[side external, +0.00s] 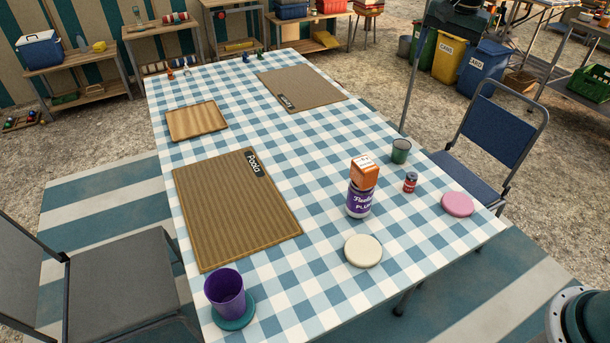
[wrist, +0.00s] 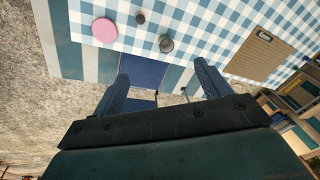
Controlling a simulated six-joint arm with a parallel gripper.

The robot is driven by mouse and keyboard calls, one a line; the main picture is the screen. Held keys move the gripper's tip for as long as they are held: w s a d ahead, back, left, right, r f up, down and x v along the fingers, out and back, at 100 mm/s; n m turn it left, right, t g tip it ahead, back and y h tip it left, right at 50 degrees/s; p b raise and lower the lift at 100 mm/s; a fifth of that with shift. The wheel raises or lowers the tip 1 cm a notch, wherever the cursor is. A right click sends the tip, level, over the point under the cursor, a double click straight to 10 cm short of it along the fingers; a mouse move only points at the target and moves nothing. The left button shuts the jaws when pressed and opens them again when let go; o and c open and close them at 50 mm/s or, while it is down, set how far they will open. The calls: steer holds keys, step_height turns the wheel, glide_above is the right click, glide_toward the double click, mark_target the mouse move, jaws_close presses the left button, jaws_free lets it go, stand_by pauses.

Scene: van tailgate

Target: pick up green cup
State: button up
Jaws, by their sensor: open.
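The green cup (side external: 400,151) stands upright on the checked tablecloth (side external: 300,147), near the table's right edge in the side view. It also shows in the wrist view (wrist: 166,44), beyond the fingertips and between their lines. My gripper (wrist: 160,75) is open and empty, with its two fingers wide apart. It is clear of the cup, over the blue chair beside the table. I cannot make out its fingers surely in the side view.
A small red can (side external: 410,182) stands close to the cup. A purple-labelled jar (side external: 358,201) carries an orange box (side external: 364,172). A pink disc (side external: 457,204) and a cream disc (side external: 363,250) lie nearby. A blue chair (side external: 497,137) stands at the table's edge. Bare cloth lies behind the cup.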

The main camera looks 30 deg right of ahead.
steer(key=w+d+f+m+g, duration=0.1)
steer(key=w+d+f+m, duration=0.2)
steer(key=w+f, duration=0.5)
steer(key=m+g, duration=0.1)
steer(key=m, duration=0.3)
glide_above(402, 145)
steer(key=s+a, duration=0.2)
step_height(402, 145, down, 13)
steer(key=shift+f, duration=0.1)
step_height(402, 145, down, 9)
steer(key=shift+r, duration=0.2)
steer(key=shift+f, duration=0.1)
steer(key=shift+w+d+f, duration=0.1)
steer(key=shift+f, duration=1.15)
steer(key=shift+w+f, duration=0.1)
steer(key=shift+f, duration=1.15)
